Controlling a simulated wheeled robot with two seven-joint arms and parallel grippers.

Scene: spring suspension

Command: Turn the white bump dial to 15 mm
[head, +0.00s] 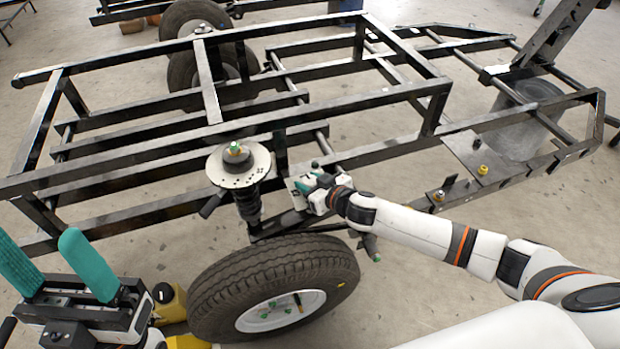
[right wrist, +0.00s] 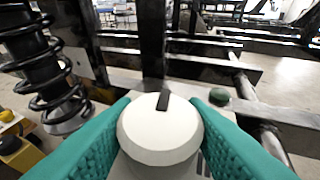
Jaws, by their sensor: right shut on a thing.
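The white bump dial (right wrist: 158,135) fills the lower middle of the right wrist view. It is a round white knob with a black mark (right wrist: 163,101) at its far edge, pointing nearly straight up in the picture. The teal fingers of my right gripper (right wrist: 159,125) are shut on it, one on each side. In the head view my right gripper (head: 312,184) is at a light plate (head: 296,190) beside the spring strut; the dial cannot be made out there. No scale numbers can be read. My left gripper (head: 40,250) is open and empty at the lower left.
The spring strut (head: 239,165) with its round top plate stands left of my right gripper. A wheel (head: 225,287) lies below it. Black frame bars (head: 195,132) surround the spot. Yellow items (head: 170,302) stand beside my left gripper.

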